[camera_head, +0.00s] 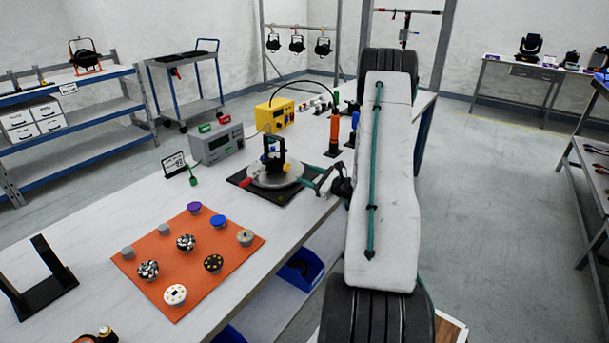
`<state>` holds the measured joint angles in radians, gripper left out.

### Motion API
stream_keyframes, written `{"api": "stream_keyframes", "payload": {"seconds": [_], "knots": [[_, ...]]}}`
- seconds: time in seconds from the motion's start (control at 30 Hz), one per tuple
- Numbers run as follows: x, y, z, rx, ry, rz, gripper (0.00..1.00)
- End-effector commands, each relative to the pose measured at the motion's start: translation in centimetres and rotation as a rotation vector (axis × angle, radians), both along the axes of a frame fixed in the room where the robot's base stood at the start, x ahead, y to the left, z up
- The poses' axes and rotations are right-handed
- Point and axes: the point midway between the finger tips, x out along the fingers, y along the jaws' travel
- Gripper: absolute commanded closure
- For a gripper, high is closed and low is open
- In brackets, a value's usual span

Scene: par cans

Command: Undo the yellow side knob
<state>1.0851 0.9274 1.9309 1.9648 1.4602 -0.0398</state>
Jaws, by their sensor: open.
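A small black upright fixture (271,151) stands on a round grey plate (291,175) on a black base at the middle of the workbench. A yellow side knob cannot be made out on it; it may be hidden or too small to see. My gripper (316,180) is open and just right of the round plate, close to its edge. Whether it touches anything there is unclear. My white and grey arm covers the bench's right side.
An orange mat (142,259) with several round knob-like pieces lies in front. A grey device (214,146), a yellow box (272,116) and an orange-black cylinder (334,133) stand behind the plate. A black frame (43,288) stands at left. A blue bin (301,272) is below the bench.

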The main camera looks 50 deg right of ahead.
Motion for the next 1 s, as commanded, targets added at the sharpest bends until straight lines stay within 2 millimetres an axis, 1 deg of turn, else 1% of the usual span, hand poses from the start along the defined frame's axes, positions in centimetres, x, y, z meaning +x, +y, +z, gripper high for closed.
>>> {"api": "stream_keyframes", "payload": {"seconds": [0.1,0.2,0.3,0.37,0.7,0.83,1.0], "knots": [[0.1,-0.2,0.1,0.172,0.013,-0.001,0.5],[0.2,-0.2,0.2,0.305,0.023,-0.001,0.5],[0.6,-0.1,0.2,0.374,0.029,0.0,0.5],[1.1,0.1,0.2,0.387,0.031,0.002,0.5],[6.3,0.6,0.1,0.385,0.032,0.003,0.5],[7.6,0.7,0.2,0.384,0.031,0.003,0.5],[8.1,0.6,0.2,0.384,0.03,0.0,0.5]]}}
